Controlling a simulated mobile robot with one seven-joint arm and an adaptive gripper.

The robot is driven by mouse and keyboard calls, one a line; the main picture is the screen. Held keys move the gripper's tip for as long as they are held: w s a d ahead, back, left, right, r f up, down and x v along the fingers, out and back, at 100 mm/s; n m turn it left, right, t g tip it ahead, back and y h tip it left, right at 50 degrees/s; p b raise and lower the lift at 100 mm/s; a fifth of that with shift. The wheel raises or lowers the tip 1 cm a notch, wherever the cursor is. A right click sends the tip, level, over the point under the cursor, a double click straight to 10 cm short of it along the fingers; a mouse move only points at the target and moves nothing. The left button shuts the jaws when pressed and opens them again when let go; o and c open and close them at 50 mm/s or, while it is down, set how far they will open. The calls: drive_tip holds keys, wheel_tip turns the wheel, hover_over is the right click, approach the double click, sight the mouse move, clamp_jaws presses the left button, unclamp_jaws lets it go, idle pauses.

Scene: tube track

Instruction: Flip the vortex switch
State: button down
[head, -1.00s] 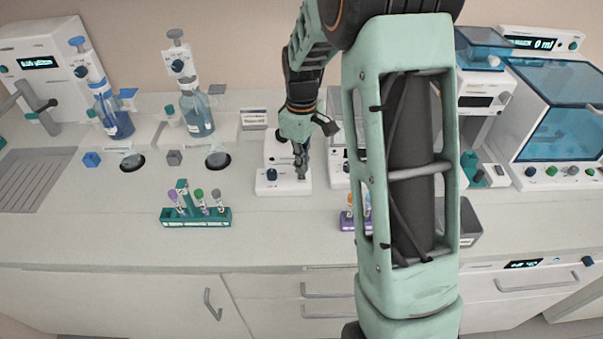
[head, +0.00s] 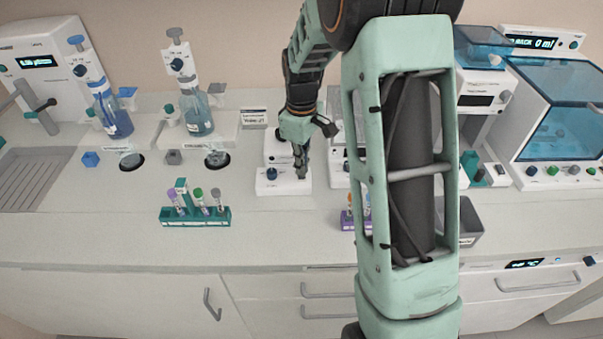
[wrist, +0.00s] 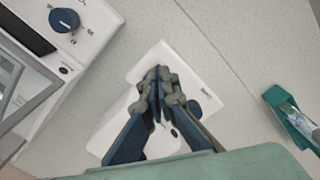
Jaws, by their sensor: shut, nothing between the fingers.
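The vortex mixer looks to be the small white device (head: 268,186) with a dark blue knob (head: 271,173) on the middle of the bench. It also shows in the wrist view (wrist: 118,122), with its dark knob (wrist: 194,108) to the right of the fingers. My gripper (head: 302,176) points down at the right part of the device's front. In the wrist view my gripper (wrist: 158,72) is shut and empty over the white body. The fingers cover part of the device, and I cannot make out the switch or its position. Whether the fingertips touch the surface is unclear.
A green rack (head: 196,217) with several capped tubes stands left of the device. Another rack (head: 347,221) is partly behind my arm. A white device with a blue dial (wrist: 64,20) is close by in the wrist view. Bench between the green rack and device is clear.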

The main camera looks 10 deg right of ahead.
drive_tip(key=shift+f+b, duration=0.55)
drive_tip(key=shift+f, duration=0.25)
drive_tip(key=shift+r, duration=0.1)
drive_tip(key=shift+r+p, duration=2.45)
drive_tip(key=shift+r, duration=1)
